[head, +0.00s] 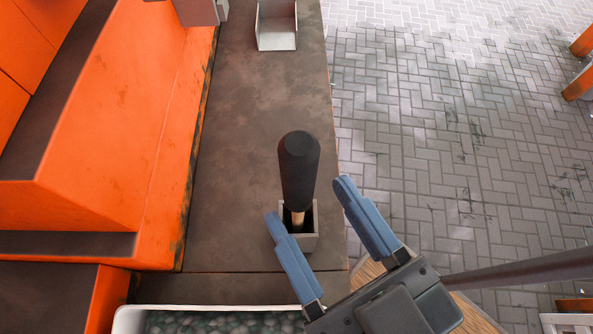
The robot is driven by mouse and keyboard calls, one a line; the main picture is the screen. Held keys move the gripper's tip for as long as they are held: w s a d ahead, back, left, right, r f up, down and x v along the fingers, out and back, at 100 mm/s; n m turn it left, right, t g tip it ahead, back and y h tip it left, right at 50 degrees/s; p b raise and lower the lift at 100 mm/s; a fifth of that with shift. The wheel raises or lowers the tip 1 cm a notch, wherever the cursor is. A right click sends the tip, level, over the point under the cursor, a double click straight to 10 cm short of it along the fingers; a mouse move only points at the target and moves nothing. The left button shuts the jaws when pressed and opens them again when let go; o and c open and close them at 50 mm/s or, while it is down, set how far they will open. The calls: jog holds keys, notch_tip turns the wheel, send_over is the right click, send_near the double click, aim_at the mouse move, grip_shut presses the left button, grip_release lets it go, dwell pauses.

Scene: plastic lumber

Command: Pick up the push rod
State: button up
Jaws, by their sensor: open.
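The push rod (299,170) has a thick black rounded handle. It stands upright in a small grey square holder (309,242) on the brown worktop. A short tan piece of shaft shows between the handle and the holder; the rest is hidden inside. My gripper (308,202) comes in from the lower right with its two blue fingers spread apart. One finger is at the left front of the holder and the other is to the right of the handle. Nothing is held. I cannot tell whether the left finger touches the holder.
Orange machine housing (110,150) borders the worktop (240,120) on the left. An open grey metal box (277,27) sits at the back. A white-rimmed tray of dark pellets (220,322) is at the front. Paved floor (450,130) lies open to the right.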

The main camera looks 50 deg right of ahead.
aim_at(306, 200)
jog(key=x, duration=0.4)
jog(key=shift+r, duration=0.1)
jog(key=shift+c, duration=0.2)
grip_shut()
dwell(0.3)
